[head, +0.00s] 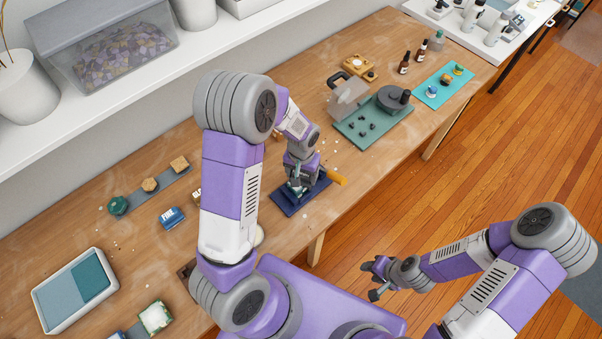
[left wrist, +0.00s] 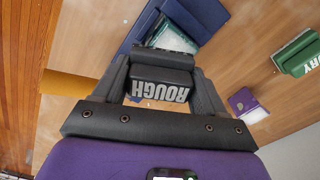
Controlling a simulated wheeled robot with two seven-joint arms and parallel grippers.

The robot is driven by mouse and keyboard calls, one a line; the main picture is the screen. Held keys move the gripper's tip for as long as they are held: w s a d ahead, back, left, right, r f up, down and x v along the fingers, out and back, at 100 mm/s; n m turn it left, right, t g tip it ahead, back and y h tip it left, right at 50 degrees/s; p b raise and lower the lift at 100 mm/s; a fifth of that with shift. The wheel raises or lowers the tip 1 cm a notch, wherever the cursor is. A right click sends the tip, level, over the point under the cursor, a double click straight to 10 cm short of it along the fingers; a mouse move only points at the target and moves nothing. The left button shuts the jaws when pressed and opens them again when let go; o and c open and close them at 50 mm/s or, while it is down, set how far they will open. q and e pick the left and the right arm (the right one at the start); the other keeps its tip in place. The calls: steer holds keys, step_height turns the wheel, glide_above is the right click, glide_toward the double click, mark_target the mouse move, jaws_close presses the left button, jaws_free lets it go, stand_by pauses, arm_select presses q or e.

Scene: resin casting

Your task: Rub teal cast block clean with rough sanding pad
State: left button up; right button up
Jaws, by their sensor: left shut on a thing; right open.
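My left gripper (head: 296,190) is over the dark blue mat (head: 318,187) near the table's front edge. In the left wrist view my left gripper (left wrist: 160,85) is shut on the rough sanding pad (left wrist: 158,94), a dark block lettered "ROUGH". Beyond the pad, the teal cast block (left wrist: 177,38) shows a teal face with whitish dust and lies on the blue mat (left wrist: 204,12). The fingers and pad partly hide the block, and I cannot tell whether pad and block touch. My right gripper (head: 375,279) is open and empty, off the table's front edge.
An orange-yellow object (head: 338,177) lies beside the mat. A green lettered block (left wrist: 300,54) and a purple-and-white block (left wrist: 244,103) lie nearby. A green mat (head: 352,137) with a grey machine is farther right. Pale crumbs dot the table. A tray (head: 42,318) is at left.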

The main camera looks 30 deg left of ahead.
arm_select(q)
steer(key=shift+f, duration=0.1)
steer(key=shift+s+a, duration=0.25)
steer(key=shift+s, duration=0.4)
steer(key=shift+s+a, duration=0.2)
steer(key=shift+s, duration=0.4)
steer(key=shift+s+a, duration=0.25)
steer(key=shift+s, duration=0.4)
steer(key=shift+w+d, duration=0.35)
steer(key=shift+w, duration=0.55)
steer(key=shift+w+d, duration=0.35)
steer(key=shift+w, duration=0.55)
steer(key=shift+f, duration=0.1)
steer(key=shift+w, duration=0.15)
steer(key=shift+s+a+r, duration=0.1)
steer(key=shift+s+a, duration=0.15)
steer(key=shift+s, duration=0.35)
steer(key=shift+s+a+r, duration=0.1)
steer(key=shift+s+a, duration=0.1)
steer(key=shift+s, duration=0.45)
steer(key=shift+s+a+r, duration=0.1)
steer(key=shift+s+a, duration=0.15)
steer(key=shift+s, duration=0.35)
